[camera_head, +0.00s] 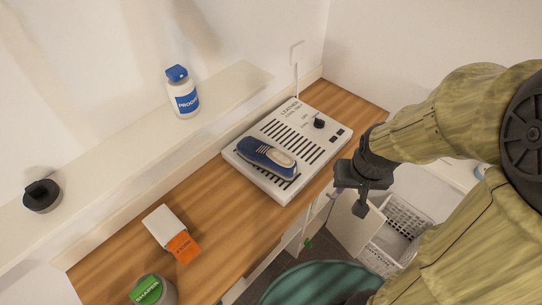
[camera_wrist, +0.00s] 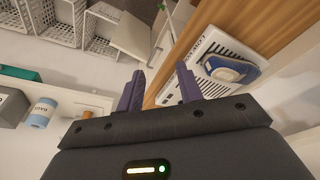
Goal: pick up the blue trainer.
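The blue trainer (camera_head: 268,157) lies on the white slotted leather dryer box (camera_head: 237,157) on the wooden worktop. Its light side faces the front right. In the wrist view the trainer (camera_wrist: 231,69) shows at the upper right, on the dryer box (camera_wrist: 207,48). My gripper (camera_head: 349,202) is at the front right of the dryer box, beyond the worktop's edge and apart from the trainer. In the wrist view its two purple fingers (camera_wrist: 160,88) stand apart with nothing between them.
A white bottle with a blue cap (camera_head: 183,98) and a black round tin (camera_head: 42,196) stand on the rear ledge. A white box with an orange card (camera_head: 184,247) and a green-labelled jar (camera_head: 149,290) are at the left. White baskets (camera_head: 402,228) stand below at right.

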